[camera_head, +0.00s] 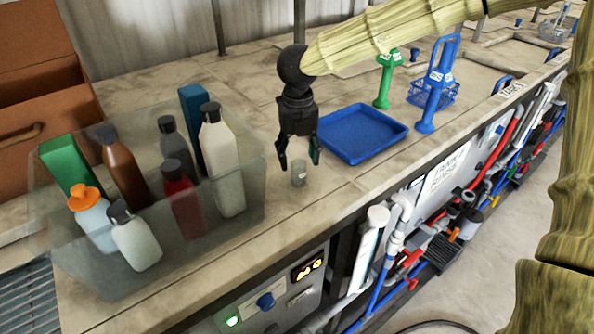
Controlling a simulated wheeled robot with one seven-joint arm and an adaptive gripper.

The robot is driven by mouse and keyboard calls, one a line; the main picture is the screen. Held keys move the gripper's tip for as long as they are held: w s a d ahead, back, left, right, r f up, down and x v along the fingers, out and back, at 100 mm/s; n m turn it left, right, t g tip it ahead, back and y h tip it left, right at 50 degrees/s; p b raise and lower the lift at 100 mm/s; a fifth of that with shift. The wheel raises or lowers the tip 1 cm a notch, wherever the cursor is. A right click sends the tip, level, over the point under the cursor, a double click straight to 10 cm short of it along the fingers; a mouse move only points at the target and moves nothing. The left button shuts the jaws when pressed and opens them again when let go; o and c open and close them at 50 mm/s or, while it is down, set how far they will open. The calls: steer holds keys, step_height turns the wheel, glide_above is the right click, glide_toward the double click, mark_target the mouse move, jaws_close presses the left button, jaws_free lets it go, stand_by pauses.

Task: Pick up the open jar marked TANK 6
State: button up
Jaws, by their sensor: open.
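A small clear open jar (299,174) stands upright on the bench, between the bottle bin and the blue tray. It has a pale label, too small to read here. My gripper (299,163) is open, pointing down, with its fingertips on either side of the jar near its upper part. The left finger is a little above and left of the jar, and the right finger is beside its right edge. I cannot tell whether either finger touches the glass.
A clear bin (255,215) of several bottles stands close on the left. An empty blue tray (398,137) lies to the right. Farther right are a green handled tool (384,82) and a blue basket (447,96). The bench's front edge has pipes and controls below.

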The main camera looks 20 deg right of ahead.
mark_target(299, 174)
steer(key=shift+s+a+f+p, duration=0.1)
steer(key=shift+s+f+p, duration=0.35)
steer(key=shift+s+f, duration=0.5)
steer(key=shift+w+f, duration=0.45)
steer(key=shift+w, duration=0.2)
steer(key=shift+c, duration=0.4)
steer(key=shift+s+r, duration=0.25)
steer(key=shift+s, duration=0.15)
steer(key=c, duration=0.9)
steer(key=shift+w+f, duration=0.15)
steer(key=shift+w, duration=0.05)
